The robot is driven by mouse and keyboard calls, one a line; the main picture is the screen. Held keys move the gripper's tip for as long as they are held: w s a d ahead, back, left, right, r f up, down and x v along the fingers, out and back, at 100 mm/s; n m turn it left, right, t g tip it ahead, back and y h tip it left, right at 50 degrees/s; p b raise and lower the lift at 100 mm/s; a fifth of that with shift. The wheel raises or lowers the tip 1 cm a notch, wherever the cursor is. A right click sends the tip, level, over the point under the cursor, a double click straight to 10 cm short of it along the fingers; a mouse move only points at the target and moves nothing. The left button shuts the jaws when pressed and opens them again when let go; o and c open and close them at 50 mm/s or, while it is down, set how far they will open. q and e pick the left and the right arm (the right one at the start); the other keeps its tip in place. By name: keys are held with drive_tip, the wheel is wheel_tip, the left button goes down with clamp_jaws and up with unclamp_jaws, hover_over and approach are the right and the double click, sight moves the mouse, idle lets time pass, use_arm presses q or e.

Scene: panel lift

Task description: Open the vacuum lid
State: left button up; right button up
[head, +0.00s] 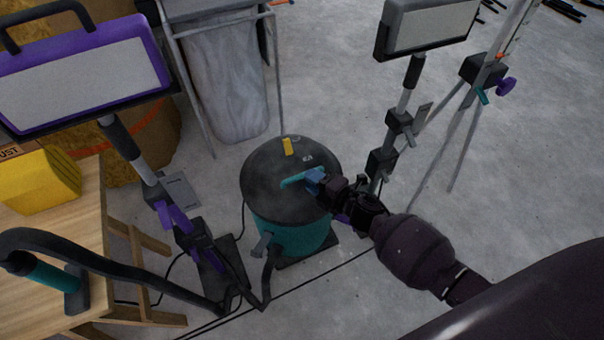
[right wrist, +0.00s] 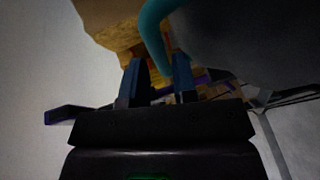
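The vacuum has a teal drum (head: 290,236) and a round dark lid (head: 268,198), which sits flat on the drum. A teal loop handle (head: 294,181) and a yellow piece (head: 287,147) are on the lid. My right gripper (head: 313,181) reaches in from the right, its blue fingers at the right end of the handle. In the right wrist view the fingers (right wrist: 159,75) are apart. The teal handle (right wrist: 152,30) curves down to the gap between their tips; I cannot tell whether it touches them. My left gripper is not in view.
Work lights on stands flank the vacuum, a purple-framed one (head: 85,75) at left and a black one (head: 430,28) at right. A wooden table (head: 85,232) is at left. A black hose (head: 130,278) runs to the vacuum's front. A bagged bin (head: 225,75) stands behind.

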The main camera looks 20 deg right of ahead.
sight(291, 165)
drive_tip(key=shift+b+x, duration=0.3)
drive_tip(key=shift+x, duration=1.5)
clamp_jaws()
